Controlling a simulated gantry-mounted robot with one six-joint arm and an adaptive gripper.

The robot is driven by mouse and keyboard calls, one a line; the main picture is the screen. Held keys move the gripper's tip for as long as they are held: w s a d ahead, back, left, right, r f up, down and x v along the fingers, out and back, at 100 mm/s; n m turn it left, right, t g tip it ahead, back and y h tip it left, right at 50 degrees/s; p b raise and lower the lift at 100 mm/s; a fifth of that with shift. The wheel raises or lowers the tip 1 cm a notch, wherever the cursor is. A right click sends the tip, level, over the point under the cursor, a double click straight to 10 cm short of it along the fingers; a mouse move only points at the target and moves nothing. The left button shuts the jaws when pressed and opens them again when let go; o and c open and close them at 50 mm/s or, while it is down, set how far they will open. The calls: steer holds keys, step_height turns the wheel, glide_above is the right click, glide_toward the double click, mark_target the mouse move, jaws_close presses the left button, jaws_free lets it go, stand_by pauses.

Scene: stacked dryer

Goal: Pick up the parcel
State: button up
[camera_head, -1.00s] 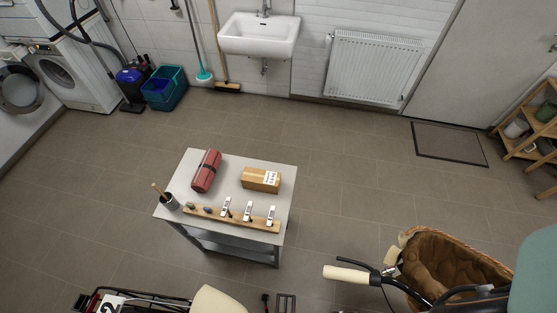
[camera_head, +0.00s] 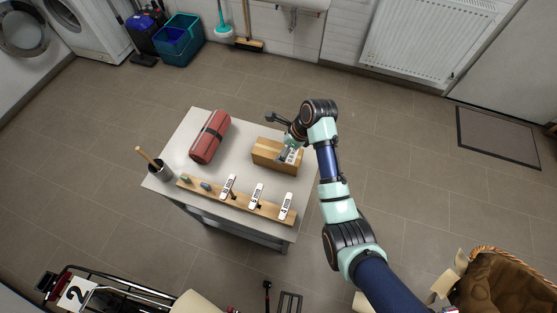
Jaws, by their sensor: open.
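The parcel (camera_head: 266,153) is a small brown cardboard box with a white label on its right part. It lies on the right back part of a grey table (camera_head: 178,141). My gripper (camera_head: 276,134) is at the parcel, over its upper right side in the head view. One dark finger shows beyond the parcel's back edge and another part shows over the label. The jaws are open. I cannot tell whether they touch the parcel.
A red strapped roll (camera_head: 210,137) lies left of the parcel. A wooden strip (camera_head: 236,199) with several labelled tags runs along the table's front. A dark cup (camera_head: 160,170) with a wooden handle stands at the left corner.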

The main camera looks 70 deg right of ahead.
mark_target(278, 151)
steer(key=b+x, duration=0.2)
steer(key=x, duration=0.5)
steer(key=shift+w+d+f, duration=0.1)
steer(key=shift+w+f, duration=0.2)
steer(key=shift+c, duration=0.2)
steer(key=shift+r, duration=0.1)
steer(key=c, duration=1.6)
steer(key=shift+c, duration=0.2)
step_height(278, 151, up, 20)
steer(key=p, duration=0.3)
